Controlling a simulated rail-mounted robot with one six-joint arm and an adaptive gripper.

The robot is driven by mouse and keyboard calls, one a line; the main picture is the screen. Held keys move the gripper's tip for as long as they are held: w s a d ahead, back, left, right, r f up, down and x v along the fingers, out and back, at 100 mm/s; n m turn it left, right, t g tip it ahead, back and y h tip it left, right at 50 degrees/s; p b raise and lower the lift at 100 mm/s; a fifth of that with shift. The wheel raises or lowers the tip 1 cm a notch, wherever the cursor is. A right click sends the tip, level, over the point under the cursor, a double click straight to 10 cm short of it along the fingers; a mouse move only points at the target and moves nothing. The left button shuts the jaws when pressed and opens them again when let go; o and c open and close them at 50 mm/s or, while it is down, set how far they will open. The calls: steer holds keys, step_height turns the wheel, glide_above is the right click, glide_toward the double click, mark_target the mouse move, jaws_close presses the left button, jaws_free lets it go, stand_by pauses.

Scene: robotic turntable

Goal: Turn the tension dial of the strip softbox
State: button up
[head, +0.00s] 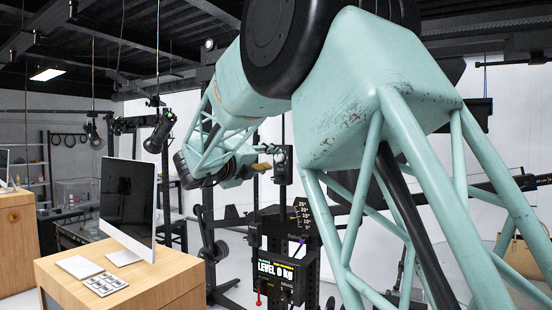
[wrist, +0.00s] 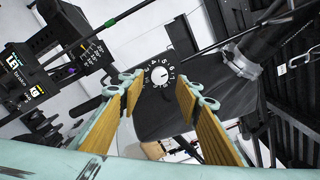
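The tension dial (wrist: 159,74) is a small white round knob in the wrist view, with white numbers around it on a black surface. It belongs to a large dark body (wrist: 185,105), which appears to be the strip softbox. My gripper (wrist: 159,88) is open, its two wood-faced fingers apart on either side of the dial in the picture. Nothing is between them; whether they reach the dial's depth I cannot tell. In the head view my gripper (head: 264,157) points right towards a small black unit (head: 281,162) with a pale spot, possibly the dial.
A thin dark bar (wrist: 122,32) crosses the wrist view's upper left. A wooden desk with a monitor (head: 127,204) stands at left.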

mark_target(277, 158)
steer(key=shift+x, duration=2.35)
steer(key=c, duration=0.9)
steer(key=shift+o, duration=0.2)
steer(key=shift+n+p, duration=0.4)
steer(key=shift+p, duration=0.05)
steer(key=n+p, duration=0.1)
steer(key=n, duration=0.2)
steer(key=n+p, duration=0.2)
steer(key=n, duration=0.1)
steer(key=shift+r+n, duration=0.1)
steer(key=shift+n, duration=0.2)
steer(key=n+p, duration=0.4)
steer(key=n, duration=0.2)
